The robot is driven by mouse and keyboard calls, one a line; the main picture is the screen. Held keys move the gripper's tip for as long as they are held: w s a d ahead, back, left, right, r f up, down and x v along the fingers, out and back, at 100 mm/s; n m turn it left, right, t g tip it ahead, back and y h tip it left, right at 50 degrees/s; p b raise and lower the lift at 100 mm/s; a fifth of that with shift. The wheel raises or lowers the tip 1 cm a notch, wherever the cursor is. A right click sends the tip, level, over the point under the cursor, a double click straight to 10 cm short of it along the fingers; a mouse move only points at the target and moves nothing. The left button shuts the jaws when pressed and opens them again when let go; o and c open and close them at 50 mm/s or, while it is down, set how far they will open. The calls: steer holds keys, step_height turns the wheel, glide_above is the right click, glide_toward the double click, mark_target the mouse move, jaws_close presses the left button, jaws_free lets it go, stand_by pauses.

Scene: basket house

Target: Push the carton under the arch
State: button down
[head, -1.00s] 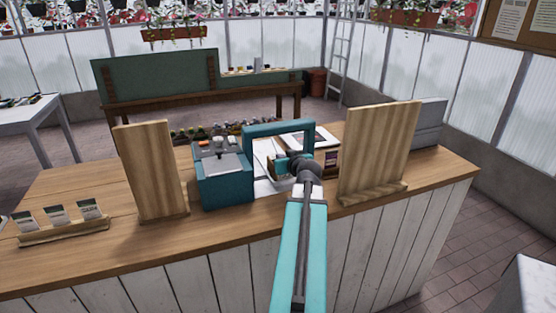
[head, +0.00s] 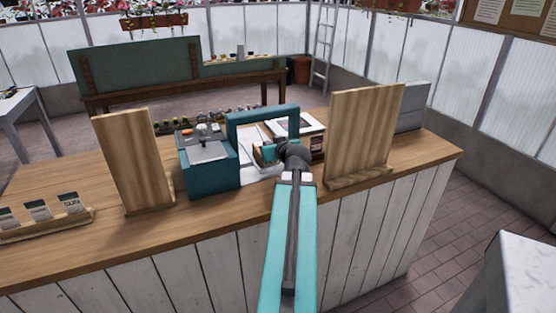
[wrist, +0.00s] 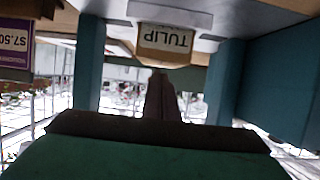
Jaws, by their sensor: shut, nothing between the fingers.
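The teal arch (head: 263,110) stands on the wooden counter, right of a teal box. Its two posts also show in the wrist view, the right one here (wrist: 222,80). A tan carton marked TULIP (wrist: 165,40) appears upside down between the posts in the wrist view. In the head view I cannot make it out clearly behind my arm. My gripper (wrist: 160,73) is shut and empty, its fingertips pointing at the carton's face. I cannot tell whether they touch. In the head view my gripper (head: 265,153) is low at the arch opening, partly hidden by my wrist.
The teal box (head: 208,162) stands close left of the arch. Upright wooden boards stand on the counter at left (head: 133,160) and right (head: 365,135). A purple price sign (wrist: 18,48) shows near the left post in the wrist view. A seed-packet holder (head: 45,226) sits at far left.

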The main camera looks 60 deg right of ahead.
steer(key=shift+s+a+f+b, duration=0.1)
steer(key=shift+s+a+b, duration=0.2)
steer(key=shift+b, duration=0.65)
steer(key=shift+s+a+b, duration=0.15)
steer(key=shift+s+b, duration=0.15)
steer(key=shift+b, duration=0.85)
steer(key=b, duration=0.3)
steer(key=s+a+b, duration=0.1)
steer(key=b, duration=0.1)
steer(key=shift+s+a+b, duration=0.15)
steer(key=shift+s+b, duration=0.15)
steer(key=shift+b, duration=0.1)
steer(key=s+a+b, duration=0.1)
steer(key=s+b, duration=0.1)
steer(key=b, duration=0.2)
steer(key=s+a+b, duration=0.2)
steer(key=b, duration=0.2)
steer(key=shift+b, duration=0.35)
steer(key=shift+s+a+b, duration=0.25)
steer(key=shift+s+b, duration=0.1)
steer(key=shift+b, duration=0.25)
steer(key=shift+s, duration=0.1)
